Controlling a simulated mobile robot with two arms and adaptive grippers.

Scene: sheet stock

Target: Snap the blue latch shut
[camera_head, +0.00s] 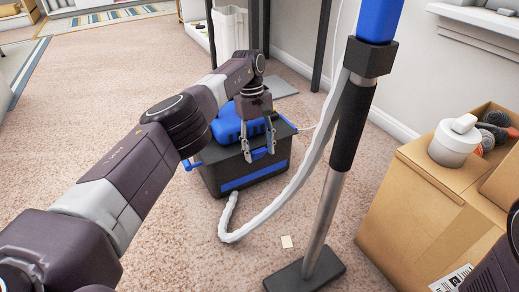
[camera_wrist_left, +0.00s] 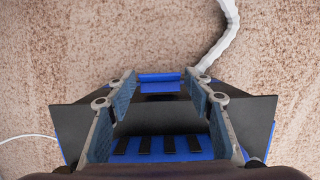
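My left gripper (camera_head: 260,153) points down over the lid's front edge, fingers apart and empty. Its fingers also show spread in the left wrist view (camera_wrist_left: 160,88), with the dark lid between them. My right gripper is not in view.
A white hose (camera_head: 290,192) runs on the carpet right of the toolbox. A cardboard box (camera_head: 415,215) is at the right. Carpet at the front left is clear.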

